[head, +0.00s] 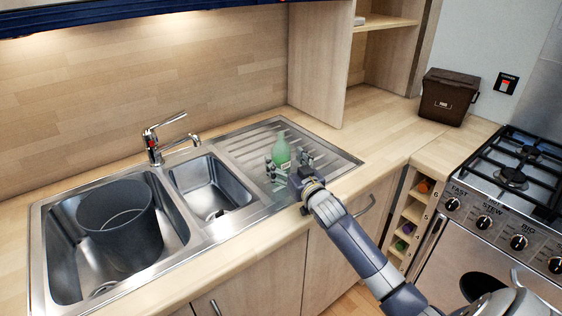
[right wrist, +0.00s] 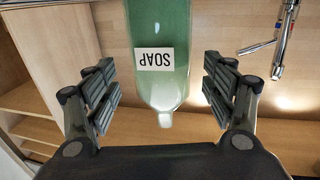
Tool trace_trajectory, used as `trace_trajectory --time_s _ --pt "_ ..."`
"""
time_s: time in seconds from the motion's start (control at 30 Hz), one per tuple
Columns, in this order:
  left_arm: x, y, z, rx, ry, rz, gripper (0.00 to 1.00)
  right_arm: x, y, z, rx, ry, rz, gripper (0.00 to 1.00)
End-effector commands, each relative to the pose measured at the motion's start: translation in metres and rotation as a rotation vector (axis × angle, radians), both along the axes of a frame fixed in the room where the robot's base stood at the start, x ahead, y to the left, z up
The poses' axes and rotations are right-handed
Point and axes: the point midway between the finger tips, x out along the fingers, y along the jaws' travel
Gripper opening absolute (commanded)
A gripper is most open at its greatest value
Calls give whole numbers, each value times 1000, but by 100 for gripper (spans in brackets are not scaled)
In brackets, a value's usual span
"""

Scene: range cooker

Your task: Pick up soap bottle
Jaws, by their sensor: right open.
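The green soap bottle (head: 281,150) stands upright on the ribbed steel drainboard, right of the sinks in the head view. In the right wrist view the soap bottle (right wrist: 159,25) appears upside down with a white SOAP label. My right gripper (head: 289,163) is open at the bottle. In the right wrist view the fingers of my right gripper (right wrist: 161,92) stand on both sides of the bottle, with a gap at each side. The bottle's lower part is partly hidden by the gripper in the head view. My left gripper is not in view.
Left of the drainboard (head: 338,152) are a small sink bowl and a large bowl holding a dark grey bucket (head: 120,222). A chrome tap (head: 153,143) stands behind them. A dark brown bin (head: 447,96) and the range cooker (head: 510,190) are at the right. Cabinet panels rise behind.

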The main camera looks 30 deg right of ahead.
Motion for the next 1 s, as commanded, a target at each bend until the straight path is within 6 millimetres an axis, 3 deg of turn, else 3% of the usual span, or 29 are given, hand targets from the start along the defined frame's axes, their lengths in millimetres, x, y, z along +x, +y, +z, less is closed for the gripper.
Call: trace_trajectory --time_s 0.2,0.5,0.53,0.77,1.0 --pt "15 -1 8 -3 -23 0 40 25 -2 3 2 -1 0 76" --pt "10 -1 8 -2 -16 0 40 29 -2 1 1 0 1 76" --pt "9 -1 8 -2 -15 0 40 29 -2 1 1 0 1 74" --pt "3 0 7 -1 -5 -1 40 29 -3 1 1 0 1 22" --pt "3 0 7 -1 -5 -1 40 29 -3 2 1 -2 1 22"
